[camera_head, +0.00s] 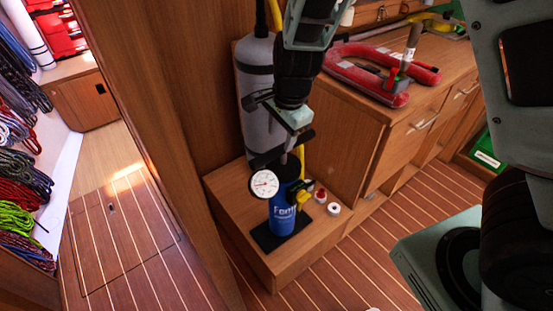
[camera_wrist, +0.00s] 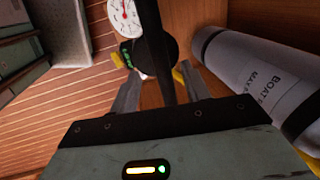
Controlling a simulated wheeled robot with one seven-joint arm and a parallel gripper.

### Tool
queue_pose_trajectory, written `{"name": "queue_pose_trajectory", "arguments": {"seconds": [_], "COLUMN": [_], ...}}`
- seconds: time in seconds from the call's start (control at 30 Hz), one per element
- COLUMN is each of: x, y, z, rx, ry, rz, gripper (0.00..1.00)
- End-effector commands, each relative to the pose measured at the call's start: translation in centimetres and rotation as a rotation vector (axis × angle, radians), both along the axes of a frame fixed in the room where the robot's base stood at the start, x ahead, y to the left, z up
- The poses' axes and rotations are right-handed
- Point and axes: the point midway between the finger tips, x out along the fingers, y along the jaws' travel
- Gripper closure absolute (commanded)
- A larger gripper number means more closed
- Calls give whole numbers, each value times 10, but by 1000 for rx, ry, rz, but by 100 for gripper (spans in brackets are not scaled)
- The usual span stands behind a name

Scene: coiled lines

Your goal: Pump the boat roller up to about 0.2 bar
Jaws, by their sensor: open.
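The blue pump (camera_head: 282,214) stands upright on a black foot plate on a wooden step. A round white gauge (camera_head: 264,183) sits at its left side, also seen in the wrist view (camera_wrist: 122,14); its reading is too small to tell. A thin rod rises from the pump to a black T-handle (camera_head: 262,97). My gripper (camera_head: 299,150) is above the pump at this handle. In the wrist view the dark handle bar (camera_wrist: 158,45) runs between the open fingers (camera_wrist: 158,90). The grey boat roller (camera_head: 257,90) stands upright behind; its lettering shows in the wrist view (camera_wrist: 262,85).
A cabinet (camera_head: 400,120) with a red horseshoe-shaped item (camera_head: 375,75) stands right. A wooden partition (camera_head: 150,90) is left, with coiled lines (camera_head: 22,180) beyond.

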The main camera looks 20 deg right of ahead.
Motion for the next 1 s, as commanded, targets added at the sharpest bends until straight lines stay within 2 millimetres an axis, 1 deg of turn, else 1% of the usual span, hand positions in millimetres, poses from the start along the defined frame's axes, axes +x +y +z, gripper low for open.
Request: {"name": "queue_pose_trajectory", "arguments": {"seconds": [0.03,0.2,0.3,0.4,0.6,0.87,0.9,0.93,0.97,1.0], "x": [2,8,11,14,16,16,16,16,16,16], "y": [-1,2,3,4,5,5,5,5,5,5], "z": [-15,-49,-64,-76,-86,-87,-86,-86,-86,-86], "rx": [-2,-2,-1,0,0,0,0,0,0,0], "ry": [3,4,3,1,1,0,0,0,0,0], "rz": [-1,-2,-2,1,1,1,1,2,1,2], "gripper": [53,53,53,53,53,53,59,67,76,87]}}
